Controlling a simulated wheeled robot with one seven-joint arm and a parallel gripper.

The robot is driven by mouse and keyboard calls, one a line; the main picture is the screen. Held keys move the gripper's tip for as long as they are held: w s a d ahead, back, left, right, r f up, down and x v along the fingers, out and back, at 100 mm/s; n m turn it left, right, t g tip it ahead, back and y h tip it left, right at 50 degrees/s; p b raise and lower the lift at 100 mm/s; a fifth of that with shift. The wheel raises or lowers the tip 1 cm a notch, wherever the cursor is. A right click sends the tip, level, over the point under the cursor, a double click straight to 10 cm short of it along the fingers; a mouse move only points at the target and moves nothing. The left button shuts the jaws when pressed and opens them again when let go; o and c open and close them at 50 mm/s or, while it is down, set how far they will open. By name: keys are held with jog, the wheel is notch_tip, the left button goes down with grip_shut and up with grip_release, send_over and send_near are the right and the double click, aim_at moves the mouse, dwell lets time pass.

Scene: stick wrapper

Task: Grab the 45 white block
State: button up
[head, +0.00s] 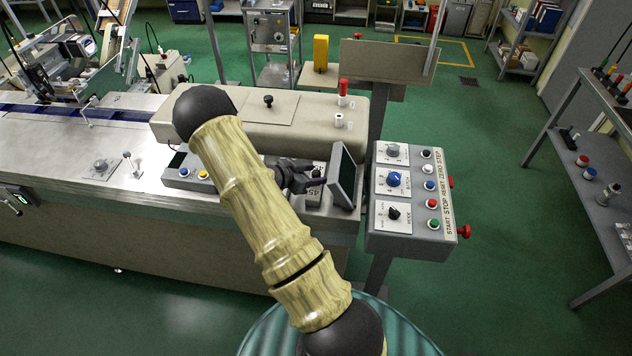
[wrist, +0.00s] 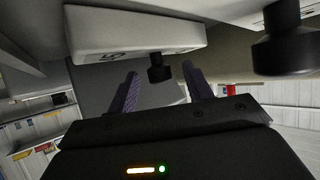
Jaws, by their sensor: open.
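The white block marked 45 (head: 315,197) sits on the right part of the machine's top, beside the tilted dark screen, partly hidden by my gripper in the head view. In the wrist view, the white block (wrist: 105,28) fills the upper left, with its 45 label facing the camera and a short black knob (wrist: 160,68) projecting from it. My gripper (head: 316,179) is close to the block. The wrist view shows its two fingers (wrist: 161,84) apart, with the knob in the gap near the tips. I cannot tell whether a finger touches it.
The tilted screen (head: 344,177) stands just right of my gripper. A grey control box (head: 411,203) with knobs and buttons lies farther right. A second black knob (wrist: 284,45) is at the upper right in the wrist view. A small button panel (head: 192,178) is left of my arm.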

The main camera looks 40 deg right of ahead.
aim_at(313, 175)
dwell(0.3)
grip_shut()
jog(key=shift+r, duration=0.1)
notch_tip(313, 175, up, 18)
jog(key=b, duration=0.2)
jog(key=shift+b, duration=0.3)
dwell(0.6)
